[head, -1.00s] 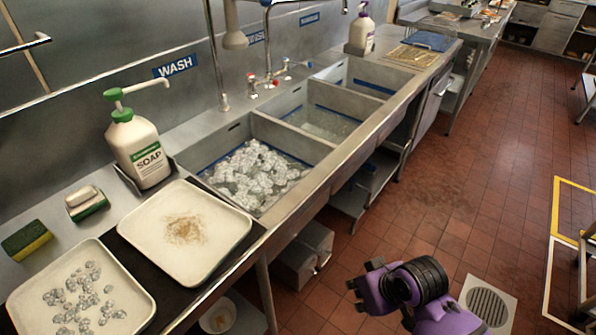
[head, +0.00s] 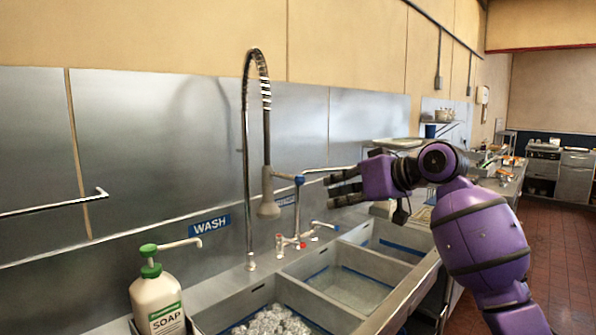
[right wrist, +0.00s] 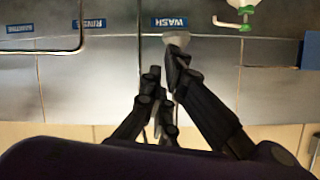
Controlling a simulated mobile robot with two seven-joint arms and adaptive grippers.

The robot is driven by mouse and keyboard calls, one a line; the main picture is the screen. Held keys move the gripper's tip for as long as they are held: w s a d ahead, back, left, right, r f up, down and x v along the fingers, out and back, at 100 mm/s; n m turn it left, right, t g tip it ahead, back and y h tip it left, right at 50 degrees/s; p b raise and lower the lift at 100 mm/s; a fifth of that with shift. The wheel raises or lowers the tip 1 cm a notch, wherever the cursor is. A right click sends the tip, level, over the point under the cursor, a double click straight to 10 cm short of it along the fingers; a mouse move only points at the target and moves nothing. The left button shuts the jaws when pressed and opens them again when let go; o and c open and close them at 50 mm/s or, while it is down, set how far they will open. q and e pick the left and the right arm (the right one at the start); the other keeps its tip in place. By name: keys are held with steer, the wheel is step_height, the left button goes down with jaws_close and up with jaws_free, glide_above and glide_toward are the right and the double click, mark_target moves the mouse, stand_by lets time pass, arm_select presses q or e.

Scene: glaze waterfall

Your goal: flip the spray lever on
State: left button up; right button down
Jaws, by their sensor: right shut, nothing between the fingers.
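The spray head (head: 268,196) hangs pale and upright from a tall coiled hose (head: 262,85) beside the WASH sign. A thin bar with a blue end (head: 299,181) shows just right of it; I cannot tell whether this is the spray lever. My purple right gripper (head: 332,188) is shut and empty, its dark fingers pointing left toward the spray head with a visible gap. In the right wrist view, upside down, the right gripper (right wrist: 164,68) has its fingertips in line with the spray head (right wrist: 176,38); contact is unclear. My left gripper is not in view.
Metal sinks (head: 280,280) run below the spray, with silvery lumps (head: 270,322) in the nearest. A tap (head: 292,241) with red and blue marks stands behind them. A soap bottle (head: 158,300) stands at lower left. A wall rail (head: 60,204) is at left.

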step_height(320, 180, up, 14)
steer(key=y, duration=0.1)
steer(key=shift+s+a+f+n+t+y, duration=0.25)
steer(key=shift+s+a+n+t+y, duration=0.05)
steer(key=shift+a+n+y, duration=0.1)
glide_above(286, 177)
steer(key=d, duration=0.3)
step_height(286, 177, down, 2)
step_height(286, 177, down, 4)
steer(key=shift+a+f+p, duration=0.15)
steer(key=shift+f+p, duration=0.05)
steer(key=shift+p, duration=0.4)
